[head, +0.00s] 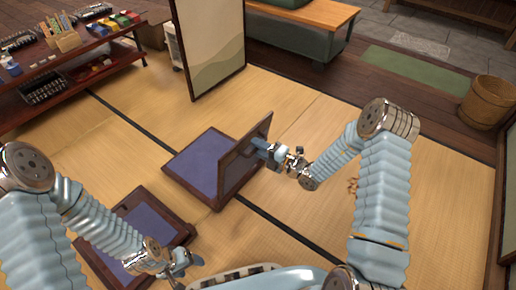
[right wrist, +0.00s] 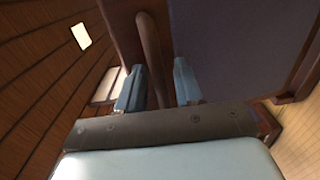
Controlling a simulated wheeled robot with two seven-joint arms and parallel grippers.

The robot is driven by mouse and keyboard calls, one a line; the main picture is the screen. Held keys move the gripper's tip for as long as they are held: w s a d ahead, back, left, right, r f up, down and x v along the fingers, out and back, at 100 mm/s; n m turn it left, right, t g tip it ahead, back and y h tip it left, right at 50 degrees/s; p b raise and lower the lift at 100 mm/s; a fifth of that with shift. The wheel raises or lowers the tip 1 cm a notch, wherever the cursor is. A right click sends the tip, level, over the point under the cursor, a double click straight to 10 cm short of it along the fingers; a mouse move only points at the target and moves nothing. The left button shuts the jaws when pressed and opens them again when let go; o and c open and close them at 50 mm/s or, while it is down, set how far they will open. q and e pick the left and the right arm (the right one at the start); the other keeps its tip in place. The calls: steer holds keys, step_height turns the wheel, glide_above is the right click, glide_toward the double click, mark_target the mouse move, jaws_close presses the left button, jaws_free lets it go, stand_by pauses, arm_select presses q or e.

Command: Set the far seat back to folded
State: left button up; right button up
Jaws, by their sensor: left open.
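The far seat (head: 197,163) is a low floor chair with a blue pad in a dark wooden frame. Its back (head: 240,160) stands raised, tilted, at the right edge of the seat. My right gripper (head: 262,149) is at the right-hand face of this back, near its top. In the right wrist view, a curved brown bar (right wrist: 151,55) like a handle lies between its fingers (right wrist: 160,92), with slight gaps showing, beside the dark panel (right wrist: 235,45). My left gripper (head: 182,266) is open and empty at the bottom, near the near seat.
The near seat (head: 184,236), blue-padded in dark wood, lies low at bottom left, partly behind my left arm. A dark shelf (head: 75,78) with small goods stands at upper left. A folding screen (head: 212,50), green bench (head: 310,35) and basket (head: 487,103) stand behind.

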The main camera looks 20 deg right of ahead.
steer(key=shift+w+a, duration=0.15)
steer(key=shift+a, duration=0.05)
jaws_close()
stand_by(0.3)
